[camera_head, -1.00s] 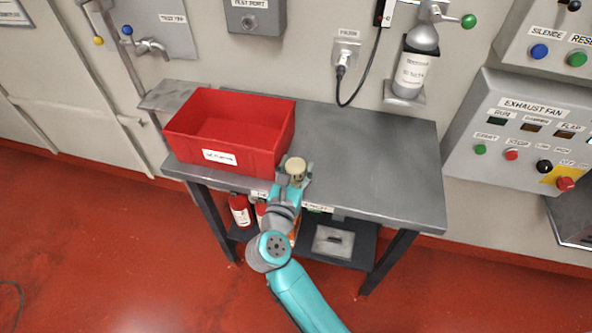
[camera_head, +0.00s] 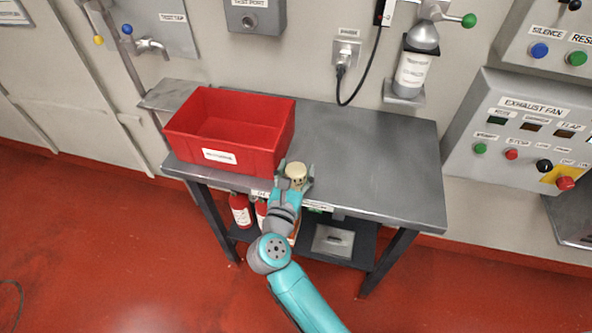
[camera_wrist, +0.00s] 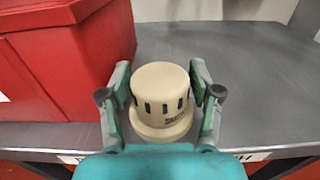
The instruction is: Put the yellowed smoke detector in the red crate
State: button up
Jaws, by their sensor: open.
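The yellowed smoke detector (camera_wrist: 160,95) is a cream, round, slotted body that stands upright on the grey bench top. It also shows in the head view (camera_head: 296,171), near the bench's front edge. My gripper (camera_wrist: 161,92) is open, with one finger on each side of the detector. The left finger looks close to its side; I cannot tell whether either finger touches it. In the head view my gripper (camera_head: 297,177) reaches over the front edge. The red crate (camera_head: 215,158) stands just left of the detector, open at the top and seemingly empty.
A bottle (camera_head: 411,70) in a wall holder and a black cable (camera_head: 360,92) are at the back. Red extinguishers (camera_head: 241,211) stand on the lower shelf.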

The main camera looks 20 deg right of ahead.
jog(key=v, duration=1.2)
jog(key=shift+s+d, duration=0.1)
jog(key=s+d+r+n+t+y, duration=0.1)
jog(key=s+d+r+n+t, duration=0.15)
jog(key=s+d+n, duration=0.45)
jog(key=s+d+r+n+t, duration=0.1)
jog(key=s+d+n+t, duration=0.1)
jog(key=s+n+t, duration=0.5)
jog(key=s+a+f+n+g+y, duration=0.1)
jog(key=s+f+n+g+y, duration=0.2)
jog(key=s+n, duration=0.6)
jog(key=s+a+f+n+g+y, duration=0.1)
jog(key=s+f+n+g+y, duration=0.3)
jog(key=s+n, duration=0.5)
jog(key=n+g+y, duration=0.1)
jog(key=n+y, duration=0.1)
jog(key=n, duration=0.8)
jog(key=shift+s+n+g+y, duration=0.3)
jog(key=shift+g, duration=0.05)
jog(key=o, duration=0.4)
jog(key=shift+s+f+n+g, duration=0.3)
jog(key=shift+s+f, duration=0.05)
jog(key=shift+s, duration=0.05)
